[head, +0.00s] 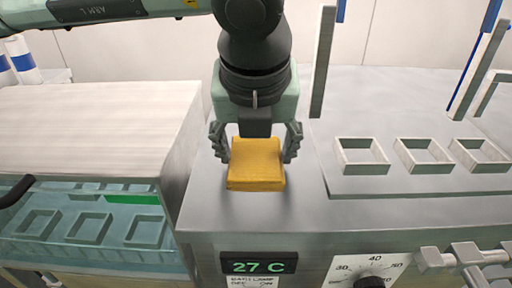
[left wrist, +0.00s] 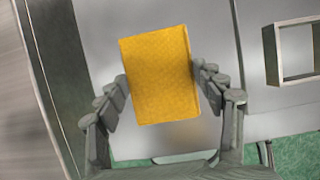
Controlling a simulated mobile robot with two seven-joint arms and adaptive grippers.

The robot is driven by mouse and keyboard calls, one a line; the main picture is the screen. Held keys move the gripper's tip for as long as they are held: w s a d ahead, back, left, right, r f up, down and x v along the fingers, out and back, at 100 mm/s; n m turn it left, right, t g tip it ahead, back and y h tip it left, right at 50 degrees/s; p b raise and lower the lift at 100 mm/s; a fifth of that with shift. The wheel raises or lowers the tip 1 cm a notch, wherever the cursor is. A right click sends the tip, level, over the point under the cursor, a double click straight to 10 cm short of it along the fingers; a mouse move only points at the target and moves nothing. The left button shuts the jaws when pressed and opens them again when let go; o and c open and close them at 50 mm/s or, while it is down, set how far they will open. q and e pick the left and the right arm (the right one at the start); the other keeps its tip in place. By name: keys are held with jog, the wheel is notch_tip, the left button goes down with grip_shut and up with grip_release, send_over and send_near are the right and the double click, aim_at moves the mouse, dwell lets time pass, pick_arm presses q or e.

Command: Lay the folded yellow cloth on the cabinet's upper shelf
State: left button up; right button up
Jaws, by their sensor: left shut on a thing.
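The folded yellow cloth (head: 256,164) is a small thick square block at the left part of the grey machine top. My left gripper (head: 256,150) comes down over it from above, with its fingers at the cloth's left and right sides. In the left wrist view the cloth (left wrist: 161,75) sits between the two fingers (left wrist: 162,82), which are shut on it. Whether the cloth's underside touches the machine top cannot be told. No cabinet shelf can be made out for certain. My right gripper is not in view.
The grey machine top (head: 310,210) carries several square frames (head: 361,156) at the right. Its front has a temperature display (head: 259,264) and a dial (head: 372,282). Upright posts (head: 322,65) stand behind. A glass-fronted unit (head: 90,225) with a pale top is at the left.

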pick_arm(q)
jog(key=o, duration=1)
jog(key=shift+o, duration=0.2)
jog(key=shift+r, duration=0.1)
